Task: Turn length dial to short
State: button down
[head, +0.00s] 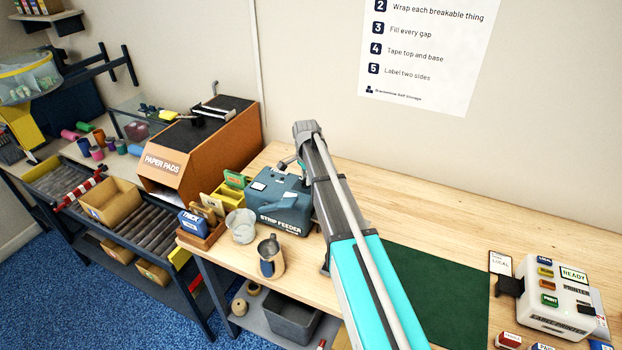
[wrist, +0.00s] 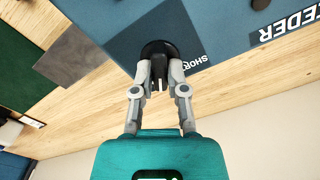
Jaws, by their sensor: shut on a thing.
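The strip feeder (head: 262,203) is a blue-grey box on the wooden bench, just left of my arm in the head view. In the wrist view its blue face (wrist: 125,30) carries a round black length dial (wrist: 154,47). My gripper (wrist: 159,66) is shut on the dial's knob, one finger on each side. A white pointer mark shows between the fingers, towards the wrist. A label reading "SHOR" (wrist: 190,60) sits right of the dial, partly covered by the right finger. In the head view the dial cannot be made out.
A metal jug (head: 271,262) and a clear cup (head: 241,226) stand in front of the feeder. The orange paper pads box (head: 190,150) is to its left. A green mat (head: 440,285) lies right of my arm, with a white printer (head: 550,295) beyond it.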

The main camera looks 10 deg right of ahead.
jog(key=n, duration=0.7)
jog(key=shift+s+a, duration=0.2)
jog(key=n, duration=0.4)
jog(key=shift+n, duration=1.9)
jog(key=c, duration=0.7)
grip_release()
jog(key=shift+r, duration=0.1)
jog(key=shift+o, duration=0.2)
